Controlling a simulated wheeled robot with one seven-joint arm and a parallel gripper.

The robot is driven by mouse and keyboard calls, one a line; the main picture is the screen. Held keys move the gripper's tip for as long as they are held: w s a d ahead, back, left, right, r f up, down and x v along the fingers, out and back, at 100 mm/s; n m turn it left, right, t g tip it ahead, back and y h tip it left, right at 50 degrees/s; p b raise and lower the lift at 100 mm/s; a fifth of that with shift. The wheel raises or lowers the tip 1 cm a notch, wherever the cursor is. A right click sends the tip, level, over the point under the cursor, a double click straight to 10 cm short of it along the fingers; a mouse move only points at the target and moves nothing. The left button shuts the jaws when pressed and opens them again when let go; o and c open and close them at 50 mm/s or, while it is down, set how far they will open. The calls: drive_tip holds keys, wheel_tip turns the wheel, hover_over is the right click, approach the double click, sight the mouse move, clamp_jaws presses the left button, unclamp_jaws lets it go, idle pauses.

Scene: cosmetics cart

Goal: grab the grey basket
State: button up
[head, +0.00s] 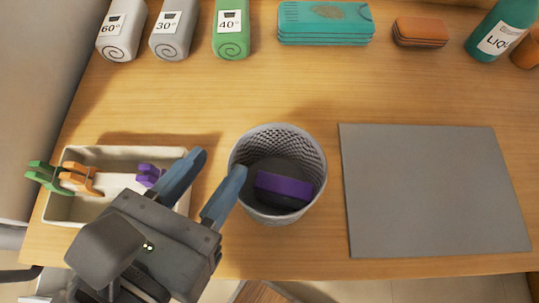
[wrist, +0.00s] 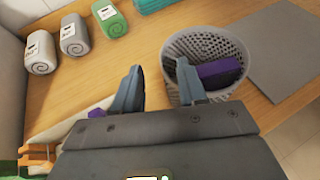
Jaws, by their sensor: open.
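The grey basket (head: 318,165) is a round mesh bin standing upright on the wooden table, in the middle of the head view. A dark item with a purple band (head: 285,188) lies inside it. My gripper (head: 212,178) is open, with blue-grey fingers, at the basket's left side. In the head view the right fingertip overlaps the basket's left rim. In the wrist view the basket (wrist: 235,55) is at upper right, and the right finger of my gripper (wrist: 160,73) shows in front of its opening. I cannot tell whether the finger touches the rim.
A cream tray (head: 110,153) with green, orange and purple clips is left of the basket. A flat grey board (head: 430,190) lies at right. Rolled towels (head: 232,30), a teal stack (head: 325,24), an orange block (head: 420,32) and a teal bottle (head: 500,32) line the back.

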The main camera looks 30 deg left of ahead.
sight(247, 136)
drive_tip(key=shift+d+p+x, duration=0.2)
drive_tip(key=shift+p+x, duration=0.2)
drive_tip(key=shift+x, duration=2.25)
drive_tip(key=shift+f, duration=0.15)
clamp_jaws()
